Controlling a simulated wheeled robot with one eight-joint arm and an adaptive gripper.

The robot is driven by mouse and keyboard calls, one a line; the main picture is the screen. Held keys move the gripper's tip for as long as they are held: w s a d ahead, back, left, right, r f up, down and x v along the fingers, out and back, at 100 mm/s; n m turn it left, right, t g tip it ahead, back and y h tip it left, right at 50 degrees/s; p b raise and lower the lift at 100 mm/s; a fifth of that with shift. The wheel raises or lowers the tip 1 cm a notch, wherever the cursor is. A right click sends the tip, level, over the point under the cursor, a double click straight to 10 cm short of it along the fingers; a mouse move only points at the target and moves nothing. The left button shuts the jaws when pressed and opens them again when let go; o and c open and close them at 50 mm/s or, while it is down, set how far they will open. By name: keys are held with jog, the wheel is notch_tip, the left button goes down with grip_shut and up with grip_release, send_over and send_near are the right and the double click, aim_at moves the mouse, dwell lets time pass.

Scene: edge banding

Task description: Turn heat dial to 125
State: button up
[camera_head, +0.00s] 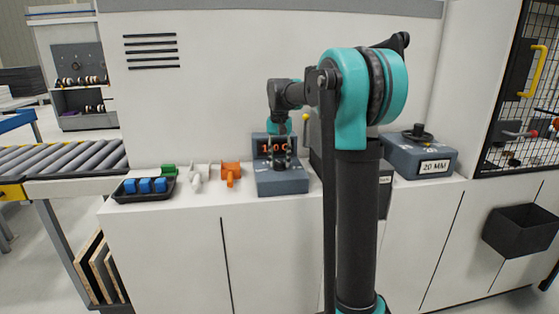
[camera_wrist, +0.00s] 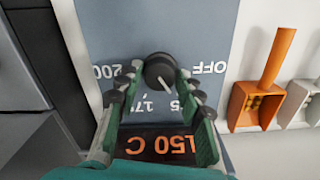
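The heat dial (camera_wrist: 158,70) is a round black knob with a white pointer line on a blue-grey panel (camera_wrist: 200,30). The pointer slants toward the display side, to the lower right in the wrist view. The printed "200" and "OFF" show, while other marks are partly hidden by my fingers. The display (camera_wrist: 160,143) reads 150 C in orange, upside down. My gripper (camera_wrist: 160,80) has its green fingers apart, one on each side of the dial, with gaps visible. In the head view my gripper (camera_head: 281,150) is in front of the control box (camera_head: 283,185) and partly covers the orange digits.
Orange (camera_head: 231,174) and white (camera_head: 198,178) scoops stand left of the box, beside a black tray (camera_head: 130,195) with blue blocks. A second box (camera_head: 425,160) marked 20 MM with a black knob stands right. My arm hides part of the worktop between.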

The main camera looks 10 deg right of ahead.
aim_at(280, 163)
jog(key=shift+o, duration=1.1)
jog(key=shift+r, duration=0.1)
notch_tip(280, 163, up, 12)
jog(key=shift+s, duration=0.1)
